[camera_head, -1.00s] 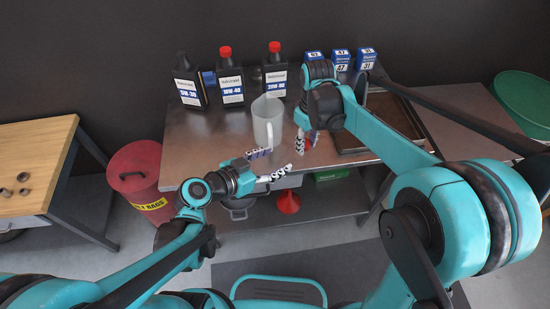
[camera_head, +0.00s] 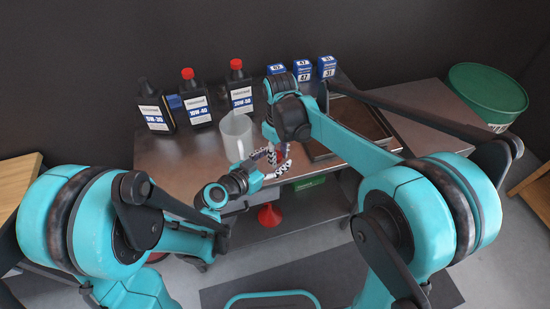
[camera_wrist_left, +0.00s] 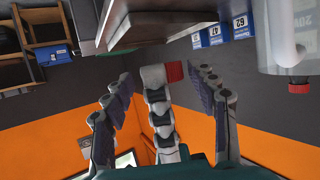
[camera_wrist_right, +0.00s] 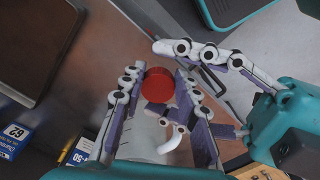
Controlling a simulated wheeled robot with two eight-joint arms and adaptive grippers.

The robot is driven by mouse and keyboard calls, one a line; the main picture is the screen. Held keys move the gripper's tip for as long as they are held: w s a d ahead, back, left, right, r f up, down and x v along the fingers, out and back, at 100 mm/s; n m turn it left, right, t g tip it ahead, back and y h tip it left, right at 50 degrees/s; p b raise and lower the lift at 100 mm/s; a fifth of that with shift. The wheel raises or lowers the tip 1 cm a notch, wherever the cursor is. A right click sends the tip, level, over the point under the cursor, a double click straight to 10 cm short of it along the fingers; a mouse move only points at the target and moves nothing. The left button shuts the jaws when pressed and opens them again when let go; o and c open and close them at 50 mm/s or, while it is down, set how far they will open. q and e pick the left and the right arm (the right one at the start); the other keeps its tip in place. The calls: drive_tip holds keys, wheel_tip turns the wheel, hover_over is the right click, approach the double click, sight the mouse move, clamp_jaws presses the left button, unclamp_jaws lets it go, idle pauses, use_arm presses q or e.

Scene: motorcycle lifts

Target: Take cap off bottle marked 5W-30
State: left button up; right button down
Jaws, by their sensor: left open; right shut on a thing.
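The black bottle marked 5W-30 (camera_head: 153,110) stands upright at the left of the bottle row; its top looks dark, with no red cap showing. My right gripper (camera_wrist_right: 158,88) is shut on a red cap (camera_wrist_right: 158,85), held between its fingers above the table. A red piece (camera_wrist_left: 174,72), seemingly this cap, also shows in the left wrist view. My left gripper (camera_head: 278,169) is open, close beside the right one near the table's front edge. Its fingers (camera_wrist_left: 165,85) show in the left wrist view. The fingers overlap in the head view, so contact cannot be told.
Two more black bottles with red caps, 10W-40 (camera_head: 197,108) and 20W-50 (camera_head: 241,98), stand beside it. A translucent jug (camera_head: 236,138) stands close to the grippers. Blue boxes (camera_head: 303,74) and a tray (camera_head: 318,150) are further right. A red funnel (camera_head: 268,215) is below.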

use_arm(q)
drive_tip(key=shift+w+d+f, duration=0.1)
drive_tip(key=shift+w+d, duration=0.05)
drive_tip(key=shift+d, duration=0.05)
drive_tip(key=c, duration=1.1)
drive_tip(key=o, duration=1.1)
drive_tip(key=shift+a, duration=0.1)
